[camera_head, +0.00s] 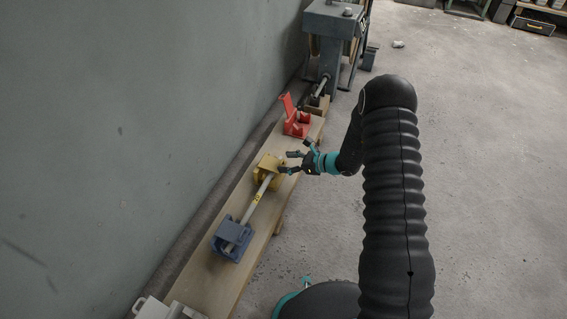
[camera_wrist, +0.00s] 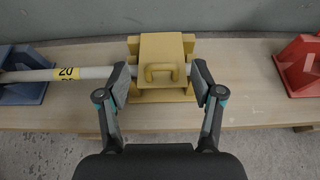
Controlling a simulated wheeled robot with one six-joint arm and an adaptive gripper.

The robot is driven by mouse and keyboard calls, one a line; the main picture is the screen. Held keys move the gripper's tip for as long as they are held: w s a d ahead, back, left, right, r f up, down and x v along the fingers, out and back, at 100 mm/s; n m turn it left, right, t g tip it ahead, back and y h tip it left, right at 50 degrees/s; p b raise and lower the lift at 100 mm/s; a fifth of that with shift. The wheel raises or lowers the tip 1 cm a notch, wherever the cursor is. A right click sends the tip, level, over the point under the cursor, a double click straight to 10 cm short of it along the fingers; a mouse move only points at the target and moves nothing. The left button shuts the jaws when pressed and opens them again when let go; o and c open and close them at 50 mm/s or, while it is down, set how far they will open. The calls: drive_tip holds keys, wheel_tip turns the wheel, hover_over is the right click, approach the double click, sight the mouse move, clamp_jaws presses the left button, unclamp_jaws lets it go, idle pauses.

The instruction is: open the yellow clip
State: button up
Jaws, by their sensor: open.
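The yellow clip (camera_head: 268,171) sits on the wooden bench, between a blue clip and a red clip. In the wrist view the yellow clip (camera_wrist: 162,62) has its flat lid down, with a loop handle on the front. A light grey conduit (camera_head: 255,202) runs from the blue clip into the yellow clip; in the wrist view the conduit (camera_wrist: 40,75) carries a yellow label reading 20. My gripper (camera_head: 294,161) is open in front of the yellow clip. In the wrist view its fingertips (camera_wrist: 160,80) stand on either side of the clip's handle, with nothing held between them.
A grey machine (camera_head: 327,30) stands beyond the bench. A wall runs behind; the floor to the right is mostly clear.

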sight(272, 161)
drive_tip(key=shift+x, duration=1.4)
